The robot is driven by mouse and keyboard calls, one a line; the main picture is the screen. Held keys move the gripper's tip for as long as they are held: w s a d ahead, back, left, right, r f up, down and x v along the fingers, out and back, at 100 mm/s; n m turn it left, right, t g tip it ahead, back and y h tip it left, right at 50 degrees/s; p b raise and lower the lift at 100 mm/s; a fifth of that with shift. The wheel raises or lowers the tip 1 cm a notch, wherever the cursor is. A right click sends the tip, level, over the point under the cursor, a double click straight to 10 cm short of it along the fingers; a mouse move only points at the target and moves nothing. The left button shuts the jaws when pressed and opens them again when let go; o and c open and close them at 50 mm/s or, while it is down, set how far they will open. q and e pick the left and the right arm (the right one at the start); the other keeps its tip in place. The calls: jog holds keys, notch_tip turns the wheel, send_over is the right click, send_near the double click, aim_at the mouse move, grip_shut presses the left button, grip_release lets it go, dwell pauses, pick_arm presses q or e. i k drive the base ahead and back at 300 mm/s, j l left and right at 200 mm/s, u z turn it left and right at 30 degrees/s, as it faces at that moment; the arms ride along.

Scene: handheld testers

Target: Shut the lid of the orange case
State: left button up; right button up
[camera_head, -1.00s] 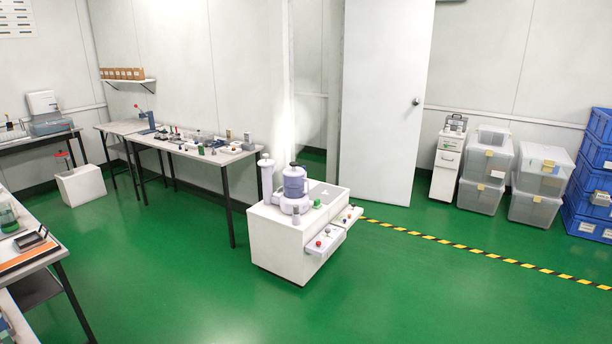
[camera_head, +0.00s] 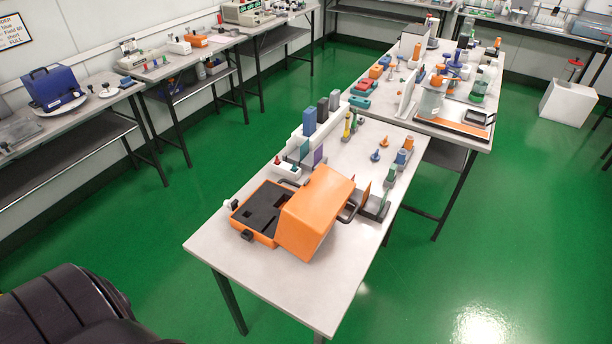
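The orange case (camera_head: 256,238) lies open on the near end of a light grey table (camera_head: 225,262). Its base holds black foam with cut-outs. Its orange lid (camera_head: 316,212) is raised and tilted over toward the right side of the base. A dark latch shows at the near edge of the base, and a dark handle shows beside the lid. Neither of my grippers is in the view.
Several blocks and small testers stand behind the case. A second table with many items adjoins at the back right. Benches line the left wall. Green floor is open between them and right of the table.

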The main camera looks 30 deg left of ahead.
aim_at(309, 216)
jog(key=i+l+u, duration=0.15)
jog(key=u, duration=0.25)
jog(key=i+l+u, duration=0.15)
jog(key=u, duration=0.2)
jog(key=i+l+u, duration=0.1)
jog(key=l+u, duration=0.3)
jog(key=i+l+u, duration=0.1)
jog(key=l+u, duration=0.15)
jog(key=u, duration=0.15)
jog(key=k+j+u, duration=0.2)
jog(key=l, duration=0.1)
